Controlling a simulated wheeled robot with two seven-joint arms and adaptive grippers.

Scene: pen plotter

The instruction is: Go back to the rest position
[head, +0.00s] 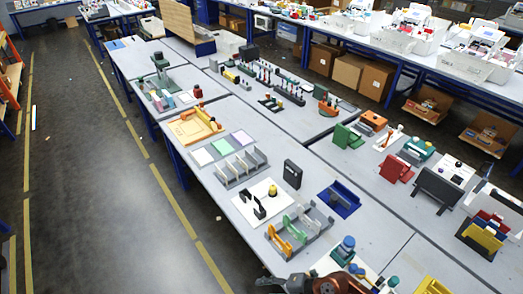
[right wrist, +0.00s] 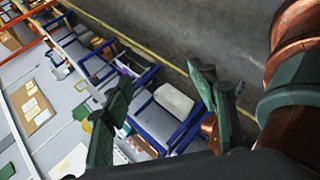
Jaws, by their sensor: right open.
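My right gripper (right wrist: 160,78) shows in the right wrist view, with its two dark green fingers spread wide apart. Nothing is between them; the floor and blue-framed tables lie well beyond. A copper-coloured link of mine fills the right side of that view. In the head view, a dark and copper part of my arm shows at the bottom edge, over the front of the near table (head: 235,205); no finger opening can be made out there. My left gripper is not seen.
The near table holds an orange tray (head: 195,125), a grey slotted rack (head: 240,166), a white board with black pieces (head: 259,202), a grey holder with green and orange pieces (head: 300,229) and a blue tray (head: 339,199). Open floor (head: 95,185) with yellow lines lies left.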

